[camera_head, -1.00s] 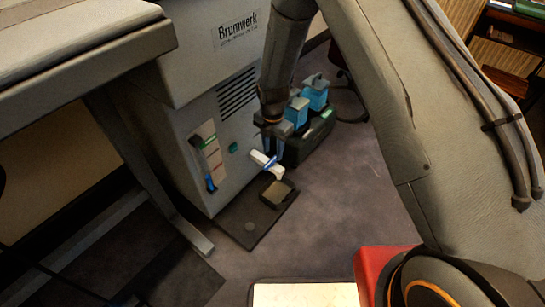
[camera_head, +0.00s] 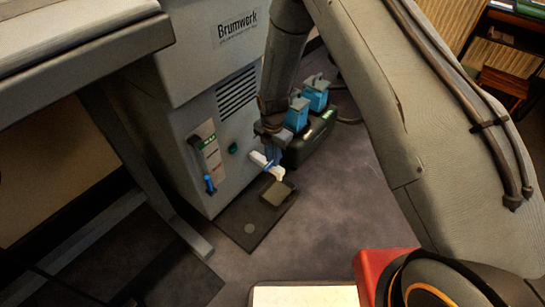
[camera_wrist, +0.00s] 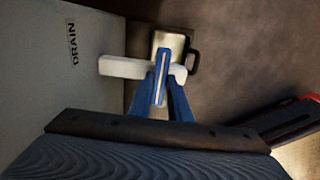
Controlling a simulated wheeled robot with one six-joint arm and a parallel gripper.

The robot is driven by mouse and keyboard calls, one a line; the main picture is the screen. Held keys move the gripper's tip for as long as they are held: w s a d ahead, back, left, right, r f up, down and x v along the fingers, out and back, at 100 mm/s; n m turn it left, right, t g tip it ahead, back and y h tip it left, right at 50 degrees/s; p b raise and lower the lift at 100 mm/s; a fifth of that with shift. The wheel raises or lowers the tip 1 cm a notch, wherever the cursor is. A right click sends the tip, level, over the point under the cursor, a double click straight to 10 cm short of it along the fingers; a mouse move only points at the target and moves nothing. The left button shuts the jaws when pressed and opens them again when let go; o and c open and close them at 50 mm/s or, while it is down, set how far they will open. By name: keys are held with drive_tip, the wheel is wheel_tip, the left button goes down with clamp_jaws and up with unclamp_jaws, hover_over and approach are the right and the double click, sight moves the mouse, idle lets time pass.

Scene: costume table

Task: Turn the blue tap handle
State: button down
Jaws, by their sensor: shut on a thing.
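The blue tap handle (camera_wrist: 162,72), with a pale stripe, lies across the white tap (camera_wrist: 120,67) in the wrist view. The white tap (camera_head: 262,164) sticks out low from the grey machine (camera_head: 190,130), beside the "DRAIN" label. My gripper's blue fingers (camera_wrist: 168,100) are shut on the near end of the handle. In the head view my gripper (camera_head: 273,155) is down at the tap and mostly hides the handle.
A small square cup (camera_head: 276,193) stands below the spout on a dark mat (camera_head: 245,228). A black rack (camera_head: 312,140) with blue containers (camera_head: 315,92) stands close behind my gripper. A table leg (camera_head: 150,170) stands at the left. Open floor lies to the right.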

drive_tip(key=m+p, duration=0.2)
drive_tip(key=m, duration=0.1)
drive_tip(key=shift+r+m, duration=0.1)
drive_tip(key=shift+m, duration=0.2)
drive_tip(key=m+p, duration=0.2)
drive_tip(key=m, duration=0.2)
drive_tip(key=shift+m, duration=0.3)
drive_tip(key=m+p, duration=0.1)
drive_tip(key=m, duration=0.2)
drive_tip(key=shift+m, duration=0.3)
drive_tip(key=shift+w+m+p, duration=0.1)
drive_tip(key=shift+m+p, duration=0.4)
drive_tip(key=shift+m, duration=1.4)
drive_tip(key=c, duration=1.6)
unclamp_jaws()
drive_tip(key=shift+c, duration=0.2)
